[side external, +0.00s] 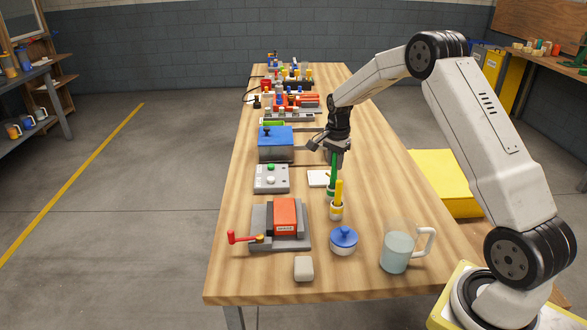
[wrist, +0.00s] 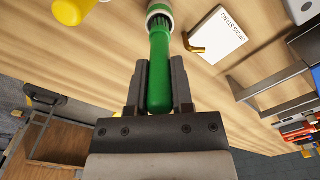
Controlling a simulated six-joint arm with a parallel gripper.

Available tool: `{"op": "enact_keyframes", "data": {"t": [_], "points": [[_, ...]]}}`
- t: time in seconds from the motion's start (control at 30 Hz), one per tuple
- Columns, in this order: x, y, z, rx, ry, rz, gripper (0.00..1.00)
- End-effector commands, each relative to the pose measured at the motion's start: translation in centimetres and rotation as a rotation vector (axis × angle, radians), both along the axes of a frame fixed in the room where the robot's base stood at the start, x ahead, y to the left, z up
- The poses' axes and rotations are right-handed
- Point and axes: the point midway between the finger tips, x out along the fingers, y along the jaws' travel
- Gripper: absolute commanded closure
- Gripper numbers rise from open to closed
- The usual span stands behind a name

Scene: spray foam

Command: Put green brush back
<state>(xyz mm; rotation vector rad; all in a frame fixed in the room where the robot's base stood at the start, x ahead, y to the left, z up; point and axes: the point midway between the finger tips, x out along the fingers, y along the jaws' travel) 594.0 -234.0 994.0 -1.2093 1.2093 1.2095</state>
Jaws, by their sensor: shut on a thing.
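My gripper (wrist: 160,85) is shut on the green brush (wrist: 159,60), with one finger on each side of its handle. In the side view my gripper (side external: 334,150) is above the green brush (side external: 334,172), which stands about upright. The brush's lower end is at a small white-rimmed cup with green on it (wrist: 159,9), also in the side view (side external: 331,191). It appears to reach into the cup; how deep is hidden. A white drying stand (wrist: 217,38) with a brass hook is beside it, also in the side view (side external: 318,178).
A yellow brush (side external: 339,191) stands in its own cup (side external: 337,211) just in front. A blue-topped box (side external: 276,142) stands to the left. The table's right edge is close by.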

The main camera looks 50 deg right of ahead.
Motion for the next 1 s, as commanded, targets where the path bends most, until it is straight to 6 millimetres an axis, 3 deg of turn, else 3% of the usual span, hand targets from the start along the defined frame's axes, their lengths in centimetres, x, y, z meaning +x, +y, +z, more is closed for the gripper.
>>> {"op": "enact_keyframes", "data": {"t": [0.27, 0.6, 1.0], "points": [[0.0, 0.0, -0.7, 0.000, 0.001, 0.000, 1.00], [0.0, 0.0, -4.0, 0.000, 0.001, 0.000, 1.00], [0.0, 0.0, -4.3, 0.000, 0.000, 0.000, 1.00]]}}
